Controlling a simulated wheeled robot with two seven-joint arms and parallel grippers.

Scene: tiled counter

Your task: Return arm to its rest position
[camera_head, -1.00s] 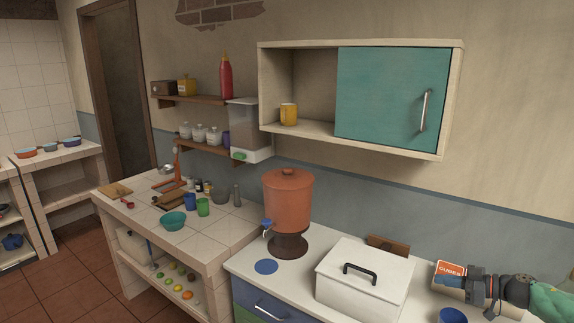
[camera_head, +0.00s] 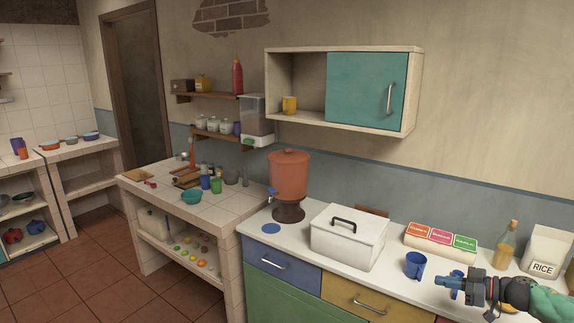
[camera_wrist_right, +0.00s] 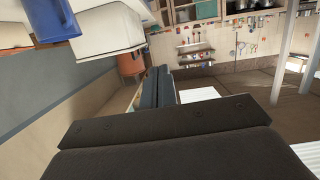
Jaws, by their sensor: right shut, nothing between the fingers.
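My right gripper (camera_head: 440,283) is at the lower right of the head view, with its arm coming in from the right. It is shut and empty, in front of the counter (camera_head: 395,262) and to the right of the blue mug (camera_head: 414,264). In the right wrist view its two dark fingers (camera_wrist_right: 158,88) lie close together with nothing between them. My left gripper is in neither current view.
A white lidded box (camera_head: 348,240) and an orange dispenser (camera_head: 289,178) stand left of the mug. A label box (camera_head: 440,238), a bottle (camera_head: 506,243) and a rice bag (camera_head: 545,252) stand behind my right arm. Another blue mug (camera_head: 457,281) is partly hidden by my gripper.

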